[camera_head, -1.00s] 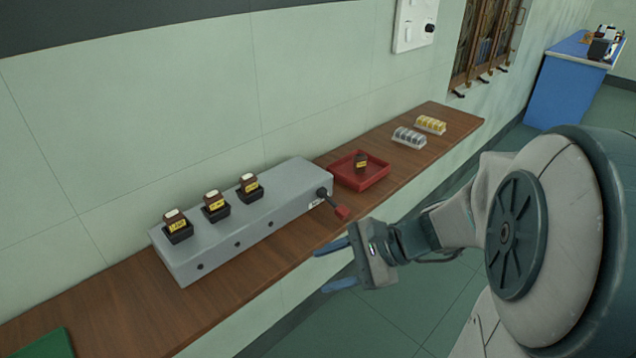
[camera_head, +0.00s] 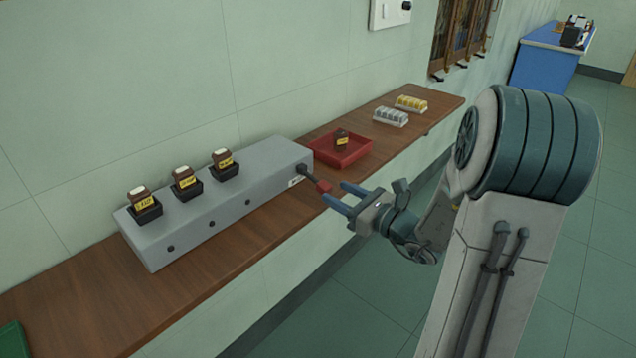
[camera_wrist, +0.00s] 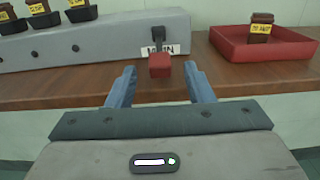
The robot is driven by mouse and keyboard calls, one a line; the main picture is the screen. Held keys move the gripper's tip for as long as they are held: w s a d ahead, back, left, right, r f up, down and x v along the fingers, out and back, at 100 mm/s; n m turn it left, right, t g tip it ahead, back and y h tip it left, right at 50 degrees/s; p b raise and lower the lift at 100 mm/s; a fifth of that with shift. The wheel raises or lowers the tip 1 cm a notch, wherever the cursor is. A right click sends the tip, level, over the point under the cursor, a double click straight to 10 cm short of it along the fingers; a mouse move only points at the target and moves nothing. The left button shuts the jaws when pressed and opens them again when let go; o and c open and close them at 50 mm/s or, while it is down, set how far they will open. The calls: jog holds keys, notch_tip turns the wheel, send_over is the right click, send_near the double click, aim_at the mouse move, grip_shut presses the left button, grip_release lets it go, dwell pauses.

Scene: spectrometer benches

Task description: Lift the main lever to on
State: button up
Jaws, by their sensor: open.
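The main lever (camera_head: 323,186) has a black stem and a red end, and sticks out from the right end of the grey box (camera_head: 228,199), angled down. In the wrist view its red end (camera_wrist: 160,65) is straight ahead, between and just beyond my fingertips. A white label (camera_wrist: 158,49), partly hidden by the stem, is on the box behind it. My gripper (camera_head: 335,195) is open with two blue fingers, one on each side of the lever's line. It also shows in the wrist view (camera_wrist: 158,72). I cannot tell whether a finger touches the lever.
Several holders with brown, yellow-labelled pieces, one being this holder (camera_head: 186,189), are on the box. A red tray (camera_head: 356,157) with one brown piece (camera_head: 342,137) is behind the lever. Grey (camera_head: 391,117) and yellow (camera_head: 411,103) racks stand farther along the wooden shelf (camera_head: 290,228).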

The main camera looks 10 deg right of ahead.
aim_at(328, 187)
jog(key=x, duration=0.7)
jog(key=shift+w+a, duration=0.1)
grip_shut()
